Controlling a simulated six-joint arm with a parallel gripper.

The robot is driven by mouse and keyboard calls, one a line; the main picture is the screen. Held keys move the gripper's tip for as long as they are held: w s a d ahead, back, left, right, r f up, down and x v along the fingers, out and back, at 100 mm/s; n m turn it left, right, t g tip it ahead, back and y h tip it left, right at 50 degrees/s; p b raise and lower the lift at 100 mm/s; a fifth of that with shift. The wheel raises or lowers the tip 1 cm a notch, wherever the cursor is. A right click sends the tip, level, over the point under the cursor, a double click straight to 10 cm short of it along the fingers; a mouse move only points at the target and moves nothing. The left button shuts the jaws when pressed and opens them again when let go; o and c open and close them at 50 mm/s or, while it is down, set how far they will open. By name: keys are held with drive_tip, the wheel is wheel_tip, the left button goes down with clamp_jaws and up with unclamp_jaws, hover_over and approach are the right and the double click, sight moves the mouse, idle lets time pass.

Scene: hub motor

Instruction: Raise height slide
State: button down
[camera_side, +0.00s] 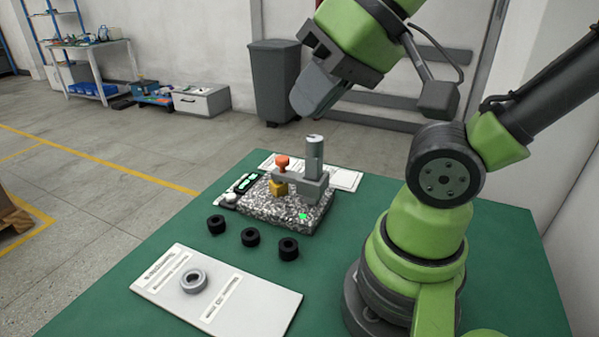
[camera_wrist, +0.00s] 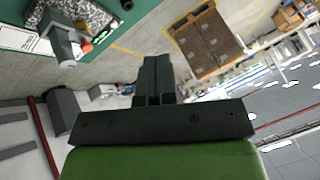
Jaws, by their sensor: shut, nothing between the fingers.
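The height gauge stands on a speckled granite block (camera_side: 262,205) on the green table. Its grey upright column (camera_side: 315,152) rises at the block's back right. The grey slide (camera_side: 300,184) sits low by the column, with an orange-red knob (camera_side: 282,162) and a yellow part (camera_side: 277,187) beside it. In the wrist view the column (camera_wrist: 62,46) and the block (camera_wrist: 88,12) show at the upper left. My gripper (camera_side: 302,108) is above and behind the column, apart from it. In the wrist view its fingers (camera_wrist: 156,62) are together and empty.
Several black rings (camera_side: 250,237) lie in front of the block. A white board (camera_side: 220,295) with a grey ring (camera_side: 194,281) lies at the table's front left. A white sheet (camera_side: 340,177) lies behind the block. The right side of the green table (camera_side: 500,260) is clear.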

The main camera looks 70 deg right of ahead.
idle(0.4)
drive_tip(key=c, duration=1.5)
unclamp_jaws()
drive_tip(key=o, duration=0.4)
drive_tip(key=shift+w+d+r, duration=0.1)
drive_tip(key=shift+w+d, duration=0.05)
drive_tip(key=shift+w, duration=0.25)
drive_tip(key=shift+c, duration=0.2)
drive_tip(key=o, duration=0.4)
drive_tip(key=w+d+n, duration=0.1)
drive_tip(key=w, duration=0.1)
drive_tip(key=w+d+n+g+h, duration=0.1)
drive_tip(key=w+d+n+g, duration=0.1)
drive_tip(key=w+d, duration=0.1)
drive_tip(key=shift+w+n, duration=0.3)
drive_tip(key=shift+n, duration=0.1)
drive_tip(key=shift+c, duration=0.2)
drive_tip(key=n+g+h, duration=0.1)
drive_tip(key=n+g, duration=0.4)
drive_tip(key=n, duration=0.4)
approach(282, 158)
wheel_tip(282, 158, down, 9)
drive_tip(key=shift+w+f, duration=0.1)
drive_tip(key=shift+f, duration=0.05)
